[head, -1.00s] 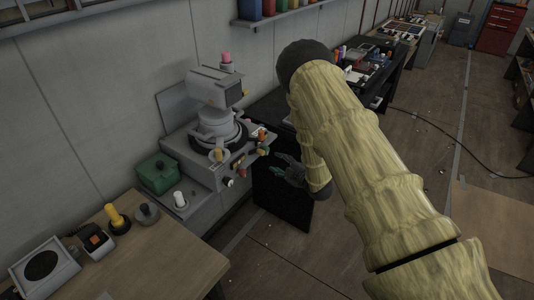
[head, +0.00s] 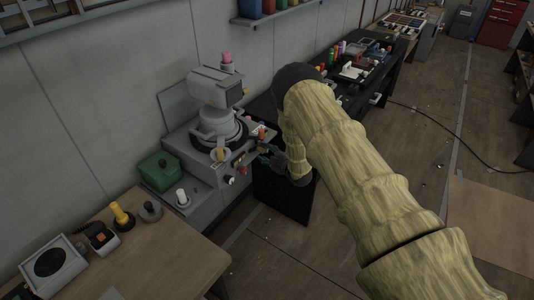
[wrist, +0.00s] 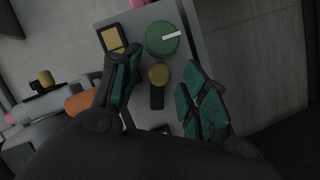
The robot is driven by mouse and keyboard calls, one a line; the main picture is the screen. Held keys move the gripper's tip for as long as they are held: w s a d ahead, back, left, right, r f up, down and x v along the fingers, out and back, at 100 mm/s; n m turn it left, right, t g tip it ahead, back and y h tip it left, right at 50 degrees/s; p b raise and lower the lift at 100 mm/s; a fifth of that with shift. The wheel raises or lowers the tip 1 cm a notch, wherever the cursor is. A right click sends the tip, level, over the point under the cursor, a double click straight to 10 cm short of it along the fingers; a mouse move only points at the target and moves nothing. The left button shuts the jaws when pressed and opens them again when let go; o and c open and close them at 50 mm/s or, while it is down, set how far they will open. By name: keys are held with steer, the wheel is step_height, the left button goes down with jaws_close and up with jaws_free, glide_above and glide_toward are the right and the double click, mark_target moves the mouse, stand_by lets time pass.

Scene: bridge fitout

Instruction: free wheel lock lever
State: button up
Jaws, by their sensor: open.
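In the wrist view a short dark lever with a brass-coloured round knob (wrist: 158,75) stands out from a grey panel (wrist: 183,68). It looks like the lock lever, but I see no label. My gripper (wrist: 160,86) is open, with one teal-padded finger on each side of the lever. I cannot tell if either pad touches it. In the head view my gripper (head: 268,153) is at the right side of the grey console (head: 205,172), which carries a round ring-like part (head: 240,135). The lever cannot be made out there.
A green round knob with a white mark (wrist: 162,38) and a yellow square in a black frame (wrist: 112,38) lie just beyond the fingers. An orange cylinder (wrist: 80,103) is at left. A green box (head: 160,170) and wooden bench (head: 165,265) stand left of my arm.

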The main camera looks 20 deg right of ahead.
jaws_close()
steer(key=shift+d, duration=0.1)
